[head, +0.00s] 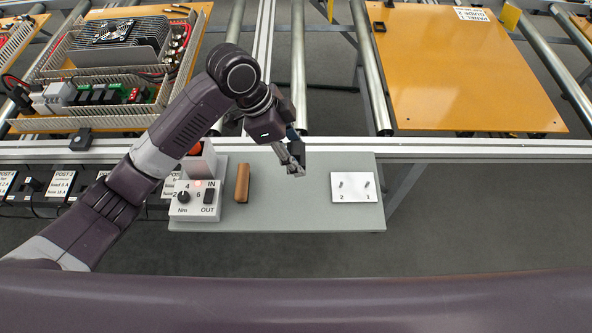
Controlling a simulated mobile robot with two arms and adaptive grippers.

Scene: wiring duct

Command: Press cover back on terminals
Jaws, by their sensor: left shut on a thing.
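My left gripper (294,163) hangs above the grey shelf, between the brown bar and the white plate. It is shut on a small dark thing, mostly hidden by the fingers, so I cannot tell what it is. A row of green and dark terminals (112,95) sits at the front of the orange panel (185,75) on the left, beside white slotted wiring duct (75,70). I cannot make out a terminal cover for sure. My right gripper is not in view.
The grey shelf (300,212) carries a control box (196,202) with a dial and IN/OUT switch, a brown bar (242,183), and a white plate (354,187) marked 2 and 1. A bare orange panel (465,75) lies on the rollers at right.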

